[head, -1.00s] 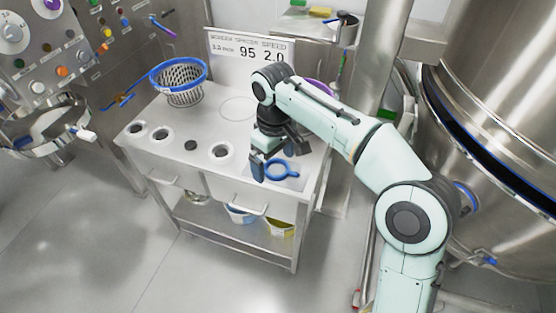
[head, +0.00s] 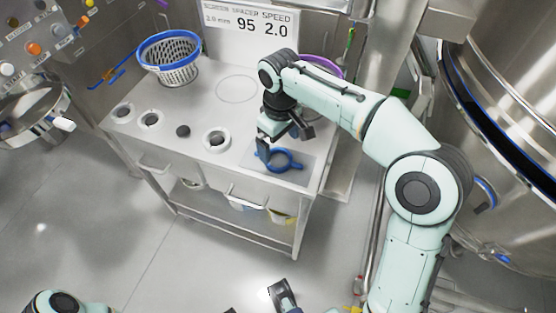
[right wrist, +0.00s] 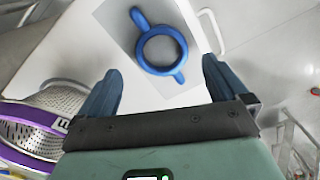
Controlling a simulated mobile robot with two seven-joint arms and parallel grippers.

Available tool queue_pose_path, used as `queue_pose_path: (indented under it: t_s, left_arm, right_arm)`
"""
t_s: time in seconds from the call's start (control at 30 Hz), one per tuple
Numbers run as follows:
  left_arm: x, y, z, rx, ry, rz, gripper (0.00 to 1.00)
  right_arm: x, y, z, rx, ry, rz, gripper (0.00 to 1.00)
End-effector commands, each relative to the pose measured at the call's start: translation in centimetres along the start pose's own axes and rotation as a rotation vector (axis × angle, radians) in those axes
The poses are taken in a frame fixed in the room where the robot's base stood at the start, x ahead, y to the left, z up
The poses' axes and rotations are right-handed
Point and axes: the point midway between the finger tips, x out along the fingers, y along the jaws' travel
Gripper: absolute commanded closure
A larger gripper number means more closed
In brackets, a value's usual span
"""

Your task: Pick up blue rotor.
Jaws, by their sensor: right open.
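The blue rotor (head: 281,169), a ring with two short arms, lies flat on a grey mat (head: 300,178) at the cart's front right. It also shows in the right wrist view (right wrist: 142,55), ahead of and between the finger lines. My right gripper (head: 267,152) is open and empty, pointing down just above and beside the rotor; in the wrist view its blue fingers (right wrist: 162,88) are spread, apart from the rotor. In the head view one finger overlaps the rotor's left edge. A dark part at the bottom edge appears to be my left gripper (head: 283,295); its jaw state is unclear.
The steel cart top (head: 205,105) has several round holders along its front and a blue-rimmed basket (head: 170,48) at back left. A purple-rimmed basket (right wrist: 35,125) stands near the gripper. A sign (head: 250,20) stands behind. A large steel vessel (head: 500,90) is at right.

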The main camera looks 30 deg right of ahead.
Motion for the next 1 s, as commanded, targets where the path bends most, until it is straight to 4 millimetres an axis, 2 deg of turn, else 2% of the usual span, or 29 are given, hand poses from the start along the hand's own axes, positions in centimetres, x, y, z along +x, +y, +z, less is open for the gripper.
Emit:
queue_pose_path:
  t_s: [0.4,0.7,0.87,0.9,0.93,1.0]
  left_arm:
    - [1.4,-0.2,-0.9,0.002,0.024,0.004,1.0]
    - [1.3,-0.2,-1.0,0.002,0.028,0.004,1.0]
    - [1.3,-0.2,-1.0,0.002,0.027,0.004,1.0]
    - [1.3,-0.2,-1.0,0.002,0.027,0.004,1.0]
    - [1.3,-0.2,-1.0,0.002,0.027,0.004,1.0]
    - [1.3,-0.2,-1.0,0.002,0.027,0.004,1.0]
  right_arm:
    - [5.1,-0.3,-0.1,0.001,-0.002,-0.001,0.0]
    - [5.4,-0.3,-0.2,0.0,0.001,0.0,0.0]
    - [5.4,-0.3,-0.2,0.0,0.001,0.0,0.52]
    - [5.3,-0.3,-0.2,0.0,0.001,0.0,0.65]
    - [5.3,-0.3,-0.2,0.0,0.001,0.0,0.68]
    - [5.3,-0.3,-0.2,0.0,0.002,0.0,0.68]
